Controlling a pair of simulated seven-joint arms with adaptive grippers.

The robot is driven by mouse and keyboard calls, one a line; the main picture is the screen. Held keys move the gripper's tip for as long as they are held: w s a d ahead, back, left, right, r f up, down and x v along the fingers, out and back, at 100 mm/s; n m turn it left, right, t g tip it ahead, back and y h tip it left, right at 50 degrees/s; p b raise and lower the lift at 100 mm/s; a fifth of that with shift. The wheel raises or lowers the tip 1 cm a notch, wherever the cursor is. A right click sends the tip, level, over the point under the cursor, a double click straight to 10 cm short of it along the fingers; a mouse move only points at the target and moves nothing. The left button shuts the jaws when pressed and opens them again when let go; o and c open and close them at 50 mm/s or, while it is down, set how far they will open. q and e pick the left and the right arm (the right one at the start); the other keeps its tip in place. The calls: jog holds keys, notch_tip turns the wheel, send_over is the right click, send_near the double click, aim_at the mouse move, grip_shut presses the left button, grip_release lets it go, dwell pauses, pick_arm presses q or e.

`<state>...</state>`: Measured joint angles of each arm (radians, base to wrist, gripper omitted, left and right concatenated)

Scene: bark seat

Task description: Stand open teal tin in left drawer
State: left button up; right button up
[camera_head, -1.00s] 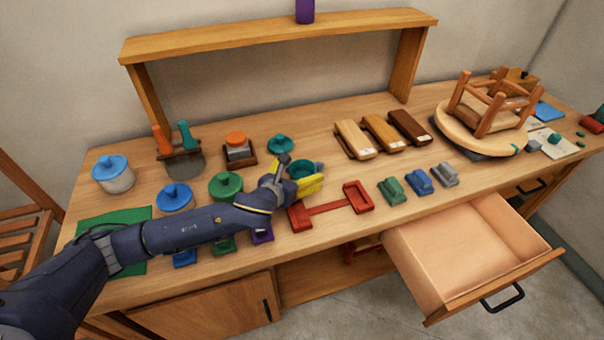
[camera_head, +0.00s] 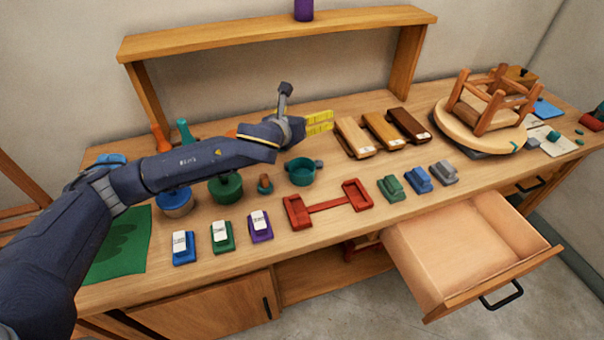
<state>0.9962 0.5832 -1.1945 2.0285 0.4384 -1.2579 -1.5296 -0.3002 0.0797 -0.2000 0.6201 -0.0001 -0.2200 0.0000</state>
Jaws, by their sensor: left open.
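The open teal tin (camera_head: 300,173) stands upright on the bench top behind the red holder, with its open mouth up. A small dark piece shows at its right side. My left gripper (camera_head: 320,122), with yellow fingers, is open and empty above and behind the tin, apart from it. The left drawer (camera_head: 465,250) is pulled out at the front of the bench and its visible inside is empty. My right gripper is not in view.
A red holder (camera_head: 327,206) lies in front of the tin. Green, blue and grey blocks (camera_head: 419,181) stand between it and the drawer. Wooden-backed brushes or blocks (camera_head: 381,132) lie behind. An upturned stool (camera_head: 490,105) is at right. My left arm hides several things at left.

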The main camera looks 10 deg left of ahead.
pick_arm(q)
notch_tip(320, 180, up, 4)
jog(key=s+n+g+y, duration=0.25)
jog(key=n+g, duration=0.25)
jog(key=n, duration=1.1)
jog(key=s+a+f+n+g, duration=0.2)
jog(key=s+f+n+g, duration=0.3)
jog(key=n, duration=0.8)
jog(key=n+y, duration=0.1)
jog(key=n, duration=0.4)
send_near(304, 173)
jog(key=shift+t, duration=0.4)
jog(key=x, duration=0.6)
jog(key=shift+s, duration=0.3)
jog(key=shift+c, duration=0.4)
jog(key=c, duration=1.3)
jog(key=shift+c, duration=0.4)
